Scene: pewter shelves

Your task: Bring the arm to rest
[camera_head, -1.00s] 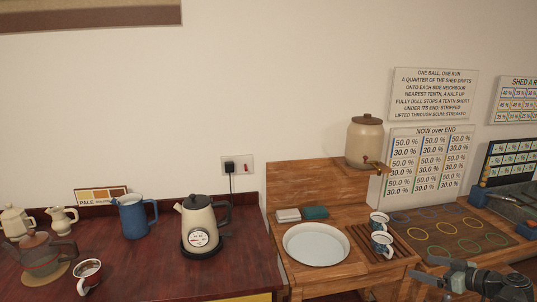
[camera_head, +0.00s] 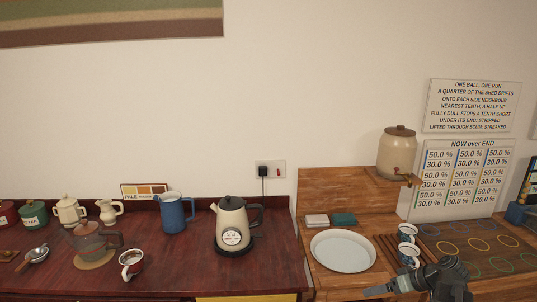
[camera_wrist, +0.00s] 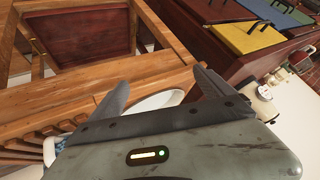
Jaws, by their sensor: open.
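My gripper (camera_wrist: 160,98) is open in the wrist view, with its two dark fingers apart and nothing between them. The edge of the white basin (camera_wrist: 158,103) and the wooden bench (camera_wrist: 130,75) show beyond the fingers. In the head view my arm reaches in at the lower right, in front of the wooden bench (camera_head: 330,280) and close to the enamel mugs (camera_head: 409,256). The fingertips are hard to make out in the head view.
A white basin (camera_head: 343,251) sits on the bench left of a slatted rack. A stoneware crock (camera_head: 397,155) stands on a shelf.

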